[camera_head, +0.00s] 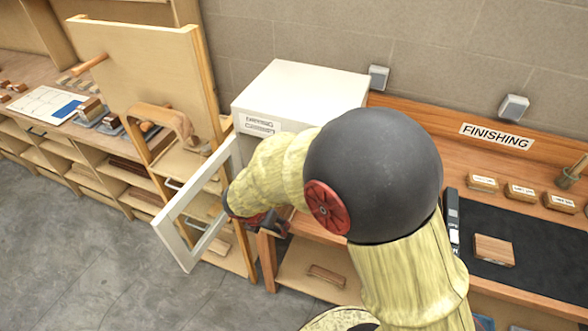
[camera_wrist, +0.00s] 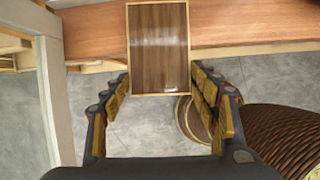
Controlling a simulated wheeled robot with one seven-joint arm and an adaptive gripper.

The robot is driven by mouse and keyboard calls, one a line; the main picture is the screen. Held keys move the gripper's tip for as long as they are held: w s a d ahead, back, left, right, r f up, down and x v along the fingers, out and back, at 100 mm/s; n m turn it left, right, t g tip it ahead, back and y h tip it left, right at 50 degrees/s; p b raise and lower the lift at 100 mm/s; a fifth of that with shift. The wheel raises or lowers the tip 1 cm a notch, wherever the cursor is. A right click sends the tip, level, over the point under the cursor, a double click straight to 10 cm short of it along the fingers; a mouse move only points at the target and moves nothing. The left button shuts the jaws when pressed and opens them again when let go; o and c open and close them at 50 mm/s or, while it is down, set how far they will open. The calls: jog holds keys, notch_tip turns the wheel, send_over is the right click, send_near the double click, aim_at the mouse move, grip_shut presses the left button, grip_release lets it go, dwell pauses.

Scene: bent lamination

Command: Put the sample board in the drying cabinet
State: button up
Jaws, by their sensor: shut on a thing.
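The sample board (camera_wrist: 158,50), dark brown with a pale edge, is between my fingertips in the wrist view. My gripper (camera_wrist: 160,82) is shut on it. In the head view my gripper (camera_head: 265,218) is low in front of the cabinet, beside the open door, and my arm largely hides it; I cannot make out the held board there. The drying cabinet (camera_head: 300,92) is a white box on the bench. Its white-framed door (camera_head: 172,222) stands open toward the left front. My arm hides the cabinet's opening and inside.
The wooden bench (camera_head: 470,155) carries a FINISHING sign (camera_head: 496,136), several small labelled blocks (camera_head: 520,191) and a black mat (camera_head: 540,250) with a brown block (camera_head: 494,250). A tall wooden press-like frame (camera_head: 150,65) stands left. Grey floor (camera_head: 90,235) is clear at left.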

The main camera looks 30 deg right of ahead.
jog(key=shift+w+d, duration=0.1)
jog(key=shift+w, duration=0.05)
jog(key=shift+n, duration=0.3)
jog(key=w+d, duration=0.3)
jog(key=d, duration=0.1)
jog(key=w+d, duration=0.4)
jog(key=d, duration=0.1)
jog(key=w+d+b, duration=0.1)
jog(key=w+d, duration=0.3)
jog(key=d, duration=0.1)
jog(key=shift+f, duration=0.3)
jog(key=shift+s+a+r, duration=0.1)
jog(key=o, duration=1.1)
jog(key=shift+o, duration=0.6)
